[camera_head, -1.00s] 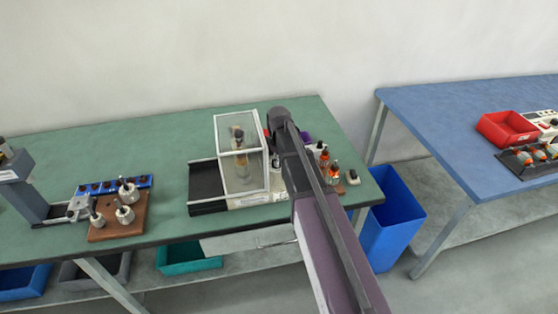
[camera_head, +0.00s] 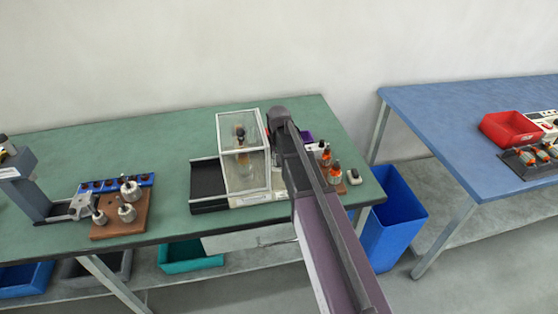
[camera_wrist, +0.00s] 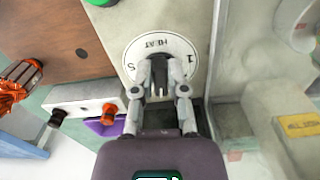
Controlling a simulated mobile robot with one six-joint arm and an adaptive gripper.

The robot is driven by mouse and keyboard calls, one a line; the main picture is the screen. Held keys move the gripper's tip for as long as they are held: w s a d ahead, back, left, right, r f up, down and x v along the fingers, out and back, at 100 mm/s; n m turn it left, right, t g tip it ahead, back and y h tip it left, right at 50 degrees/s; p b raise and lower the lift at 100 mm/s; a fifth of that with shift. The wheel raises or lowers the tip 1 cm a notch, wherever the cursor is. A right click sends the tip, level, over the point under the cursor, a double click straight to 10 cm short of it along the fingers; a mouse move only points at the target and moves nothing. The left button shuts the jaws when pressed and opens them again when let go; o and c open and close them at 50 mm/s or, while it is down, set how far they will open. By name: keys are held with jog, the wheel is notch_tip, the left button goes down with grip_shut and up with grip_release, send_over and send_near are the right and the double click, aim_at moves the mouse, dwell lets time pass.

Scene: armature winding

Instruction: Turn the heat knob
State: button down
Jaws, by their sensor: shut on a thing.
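The heat knob (camera_wrist: 158,70) is dark and sits at the middle of a round white dial (camera_wrist: 135,58) marked HEAT, with a 1 and an S near its rim, in the wrist view. My gripper (camera_wrist: 159,90) is shut on the knob, one finger on each side of it. The knob's pointing direction is partly hidden by the fingers. In the head view my arm hides the dial and the gripper. The clear-walled case (camera_head: 242,155) of the machine stands just left of my arm on the green bench.
A green button (camera_wrist: 101,2) is near the dial. A white block with orange and black knobs (camera_wrist: 85,108) and a purple item (camera_wrist: 105,127) are close by on the left. Armatures on a wooden block (camera_head: 120,215) stand at the bench's left. A blue bin (camera_head: 392,215) stands between the benches.

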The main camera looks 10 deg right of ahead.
jog(key=shift+m, duration=0.4)
jog(key=c, duration=0.7)
grip_release()
jog(key=shift+o, duration=0.2)
